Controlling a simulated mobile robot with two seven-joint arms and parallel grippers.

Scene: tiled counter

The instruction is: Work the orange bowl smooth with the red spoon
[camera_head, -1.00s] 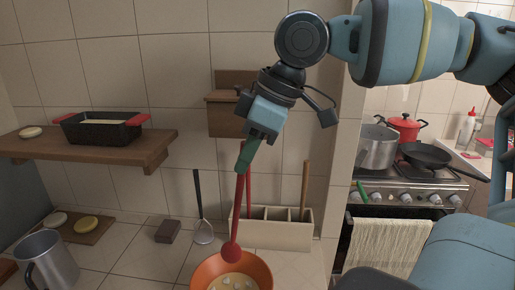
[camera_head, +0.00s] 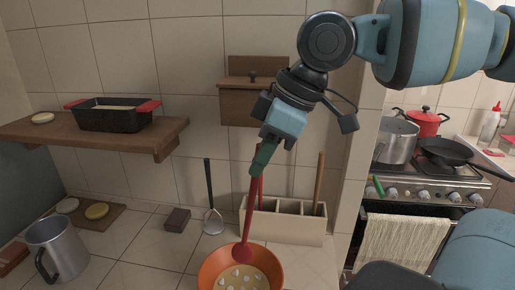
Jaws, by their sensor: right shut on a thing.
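The orange bowl (camera_head: 208,272) stands on the tiled counter at the bottom centre, its lower part cut off by the frame. It holds a pale tan mixture (camera_head: 257,283) with several whitish lumps. My right gripper (camera_head: 264,158) is shut on the red spoon (camera_head: 252,208) by its upper handle, above the bowl. The spoon hangs down, slightly tilted, with its red head at the bowl's far inner side. I cannot tell whether the head touches the mixture. My left gripper is not in view.
A utensil box (camera_head: 288,228) with a wooden handle stands behind the bowl. A dark block (camera_head: 177,220), a ladle (camera_head: 212,222) and a metal mug (camera_head: 58,250) are to the left. A wooden shelf (camera_head: 160,140) holds a black loaf pan (camera_head: 112,118). The stove (camera_head: 430,185) is right.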

